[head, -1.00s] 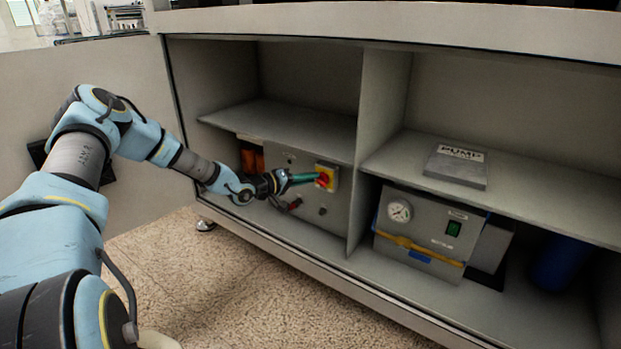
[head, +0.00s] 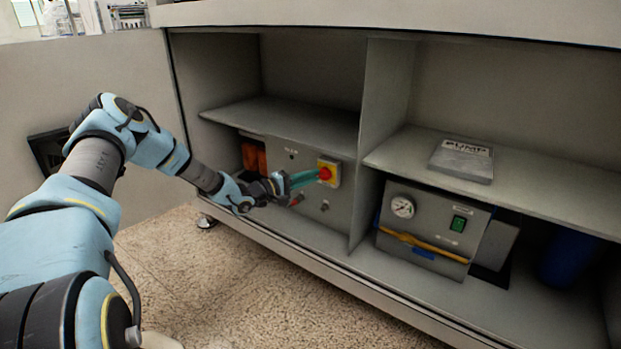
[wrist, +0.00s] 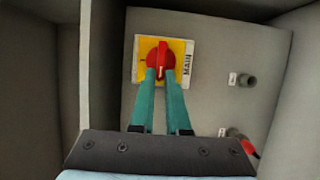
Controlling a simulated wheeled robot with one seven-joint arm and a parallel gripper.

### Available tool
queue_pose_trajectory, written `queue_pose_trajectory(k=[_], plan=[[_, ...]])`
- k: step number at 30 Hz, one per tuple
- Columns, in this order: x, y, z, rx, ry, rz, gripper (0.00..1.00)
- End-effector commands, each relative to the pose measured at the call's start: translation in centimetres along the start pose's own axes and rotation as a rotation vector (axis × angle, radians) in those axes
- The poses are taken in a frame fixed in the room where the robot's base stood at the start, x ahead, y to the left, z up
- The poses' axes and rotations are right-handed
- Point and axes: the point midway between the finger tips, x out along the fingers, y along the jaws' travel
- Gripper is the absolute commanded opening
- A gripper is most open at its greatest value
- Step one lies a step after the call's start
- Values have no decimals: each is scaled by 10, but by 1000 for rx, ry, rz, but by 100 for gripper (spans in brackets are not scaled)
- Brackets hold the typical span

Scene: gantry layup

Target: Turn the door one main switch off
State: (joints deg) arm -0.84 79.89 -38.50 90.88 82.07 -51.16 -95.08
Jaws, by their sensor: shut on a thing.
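The main switch is a red rotary handle (head: 325,173) on a yellow plate (head: 335,165), on the grey panel (head: 291,173) in the lower left bay. In the wrist view the red handle (wrist: 162,52) lies parallel to the text of the "MAIN" label (wrist: 187,63), which appears sideways. My gripper (head: 317,176) reaches the switch from the left with its teal fingers. In the wrist view its fingertips (wrist: 160,76) are on either side of the handle's near end, shut on it. The fingertips hide part of the handle.
Below the switch, the panel carries a red-ended connector (head: 297,200) and a small grey fitting (head: 325,206). A shelf (head: 290,122) hangs above and a divider (head: 365,160) stands to the right. The right bay holds a gauge box (head: 425,228) and a "PUMP" block (head: 461,160).

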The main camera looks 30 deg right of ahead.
Motion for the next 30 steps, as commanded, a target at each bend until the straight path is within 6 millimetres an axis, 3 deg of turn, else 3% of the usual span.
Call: queue_pose_trajectory(k=[10, 11, 18, 26, 30], plan=[[-1, -1, -1, -4, 3, -1, 0], [-1, -1, -1, -4, 3, -1, 16], [0, 0, 0, -3, 2, 0, 43], [-1, 0, 0, -3, 1, 0, 44], [-12, 1, -1, -3, 2, -1, 44]])
